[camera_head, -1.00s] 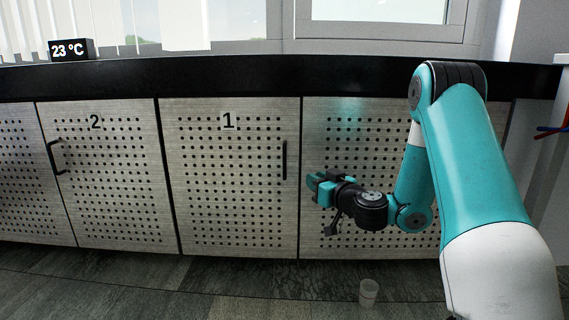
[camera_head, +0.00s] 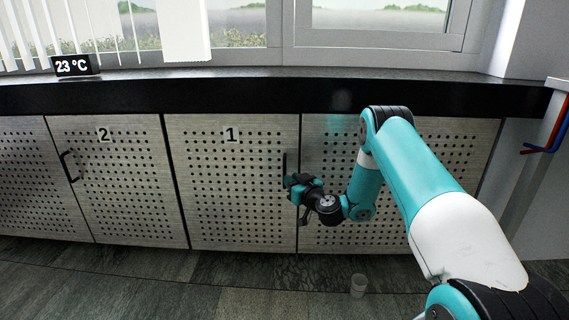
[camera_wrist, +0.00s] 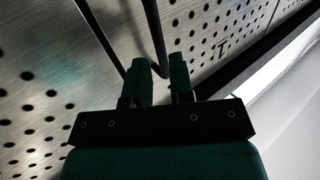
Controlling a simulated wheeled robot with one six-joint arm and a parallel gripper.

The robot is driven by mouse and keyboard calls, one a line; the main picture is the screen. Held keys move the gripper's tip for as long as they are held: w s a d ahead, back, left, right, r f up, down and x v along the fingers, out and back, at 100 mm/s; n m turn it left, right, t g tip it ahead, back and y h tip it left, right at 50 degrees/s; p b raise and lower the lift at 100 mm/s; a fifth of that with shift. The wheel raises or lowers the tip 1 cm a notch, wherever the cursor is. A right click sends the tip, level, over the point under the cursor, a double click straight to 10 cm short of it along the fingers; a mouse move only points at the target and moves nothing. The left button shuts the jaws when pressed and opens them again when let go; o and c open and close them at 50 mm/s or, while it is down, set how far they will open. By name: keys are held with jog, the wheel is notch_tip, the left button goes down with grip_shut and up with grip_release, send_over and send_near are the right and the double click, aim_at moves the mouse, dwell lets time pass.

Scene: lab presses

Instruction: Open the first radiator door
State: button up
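The first radiator door (camera_head: 230,190) is a perforated metal panel marked 1, and it is shut. It also shows in the wrist view (camera_wrist: 205,30). Its black vertical handle (camera_head: 285,162) is at the door's right edge. In the wrist view the handle (camera_wrist: 155,38) is a dark bar whose near end reaches between my fingertips. My gripper (camera_head: 291,182) is at the handle's lower part. In the wrist view my gripper (camera_wrist: 161,75) has its two teal fingers apart, one on each side of the bar. I see no clear contact.
Door 2 (camera_head: 115,190) stands shut at the left with its own handle (camera_head: 69,167). A black counter (camera_head: 230,98) runs above the doors and carries a 23 °C display (camera_head: 74,66).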

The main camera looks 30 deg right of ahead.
jog(key=shift+w, duration=2.5)
jog(key=shift+c, duration=0.4)
grip_shut()
